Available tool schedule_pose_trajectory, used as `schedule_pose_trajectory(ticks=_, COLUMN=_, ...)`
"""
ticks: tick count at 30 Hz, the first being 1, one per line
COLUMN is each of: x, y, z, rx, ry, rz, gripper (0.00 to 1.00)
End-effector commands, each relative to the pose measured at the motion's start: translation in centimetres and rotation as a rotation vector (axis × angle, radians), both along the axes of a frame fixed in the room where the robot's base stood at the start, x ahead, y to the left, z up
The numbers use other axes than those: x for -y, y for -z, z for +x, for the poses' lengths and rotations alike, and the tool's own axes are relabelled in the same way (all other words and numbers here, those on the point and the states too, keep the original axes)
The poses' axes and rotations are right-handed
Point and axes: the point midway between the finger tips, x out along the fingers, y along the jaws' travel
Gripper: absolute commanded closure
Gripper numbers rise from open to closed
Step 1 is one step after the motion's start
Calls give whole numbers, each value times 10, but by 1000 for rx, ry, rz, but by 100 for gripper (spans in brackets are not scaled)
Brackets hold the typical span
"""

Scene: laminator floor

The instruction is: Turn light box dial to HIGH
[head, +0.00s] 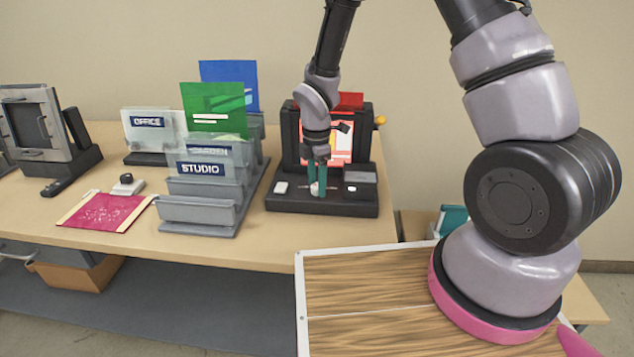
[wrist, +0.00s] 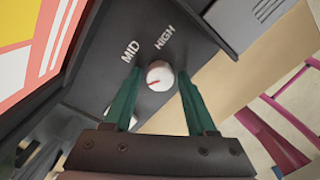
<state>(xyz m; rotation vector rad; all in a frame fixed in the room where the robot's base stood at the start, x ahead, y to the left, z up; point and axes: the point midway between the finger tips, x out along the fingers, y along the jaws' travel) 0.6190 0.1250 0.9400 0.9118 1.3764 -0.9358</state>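The light box (head: 352,207) is a black unit with a lit orange and red panel, at the back of the table in the head view. Its round white dial (wrist: 160,75) shows in the wrist view, with a short red mark on its left part, below the labels MID (wrist: 131,50) and HIGH (wrist: 164,37). The mark does not point at HIGH. My gripper (wrist: 159,76) has its teal fingers on either side of the dial, with a small gap at each side. In the head view my gripper (head: 318,178) points down over the light box's base; the fingers largely hide the dial there.
A magenta sheet (head: 105,211) lies further left, near a framed grey device (head: 35,125). A wood-topped surface (head: 350,285) is in front.

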Motion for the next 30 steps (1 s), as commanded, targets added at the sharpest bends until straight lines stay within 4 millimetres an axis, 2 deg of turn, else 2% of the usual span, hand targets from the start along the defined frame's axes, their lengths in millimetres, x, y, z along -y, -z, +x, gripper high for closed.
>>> schedule_pose_trajectory(ticks=1, x=0, y=0, z=0, rx=0, ry=0, rz=0, gripper=67)
schedule_pose_trajectory(ticks=3, x=0, y=0, z=0, rx=0, ry=0, rz=0, gripper=93)
schedule_pose_trajectory(ticks=4, x=0, y=0, z=0, rx=0, ry=0, rz=0, gripper=100)
schedule_pose_trajectory(ticks=17, x=0, y=0, z=0, rx=0, ry=78, rz=1, gripper=100)
schedule_pose_trajectory(ticks=30, x=0, y=-1, z=0, rx=1, ry=441, rz=1, gripper=100)
